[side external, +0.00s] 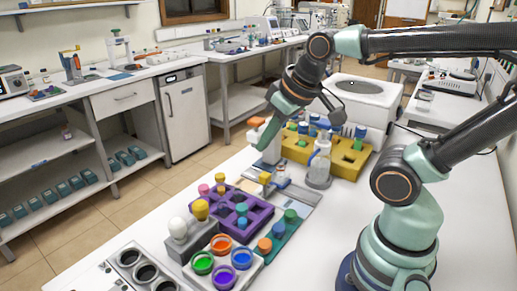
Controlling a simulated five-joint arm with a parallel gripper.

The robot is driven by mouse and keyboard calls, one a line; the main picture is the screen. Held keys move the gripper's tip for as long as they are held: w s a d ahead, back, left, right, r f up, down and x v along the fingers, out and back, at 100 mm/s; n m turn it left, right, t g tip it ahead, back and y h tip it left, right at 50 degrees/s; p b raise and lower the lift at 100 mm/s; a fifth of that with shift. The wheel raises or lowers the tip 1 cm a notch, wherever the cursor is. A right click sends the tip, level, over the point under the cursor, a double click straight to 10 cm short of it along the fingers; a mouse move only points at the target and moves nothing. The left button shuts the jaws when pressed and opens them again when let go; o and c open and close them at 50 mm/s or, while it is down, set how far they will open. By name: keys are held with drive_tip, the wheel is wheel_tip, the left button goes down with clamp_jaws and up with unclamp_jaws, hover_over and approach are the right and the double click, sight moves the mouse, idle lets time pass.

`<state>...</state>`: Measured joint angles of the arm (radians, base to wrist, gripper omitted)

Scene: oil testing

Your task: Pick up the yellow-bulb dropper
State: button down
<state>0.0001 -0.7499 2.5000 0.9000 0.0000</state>
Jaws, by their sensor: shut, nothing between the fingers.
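A rounded yellow bulb (200,209) stands upright at a grey block near the front left of the white table, beside a white bulb (178,227). It looks like the yellow-bulb dropper; its lower part is hidden. My gripper (263,143) points down and left, well behind and to the right of that bulb. It is shut and empty, above the table in the picture, near an orange-topped white item (257,123). I cannot tell whether it touches that item.
A purple rack (262,214) with coloured caps stands right of the bulbs. Open cups of coloured liquid (221,244) stand in front. A yellow rack (349,160) and a clear bottle (320,165) stand behind.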

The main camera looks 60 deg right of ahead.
idle(0.3)
drive_tip(key=shift+c, duration=1.4)
unclamp_jaws()
drive_tip(key=m+g, duration=0.6)
drive_tip(key=m, duration=0.7)
hover_over(200, 202)
wheel_tip(200, 202, down, 6)
drive_tip(key=shift+w+a+f+m, duration=0.15)
drive_tip(key=shift+a+f+m, duration=0.15)
drive_tip(key=shift+a+f, duration=0.15)
wheel_tip(200, 202, down, 6)
drive_tip(key=shift+d+r, duration=0.1)
drive_tip(key=shift+d+f, duration=0.15)
drive_tip(key=shift+f, duration=1.2)
drive_tip(key=shift+d+f, duration=0.1)
drive_tip(key=shift+f, duration=1.25)
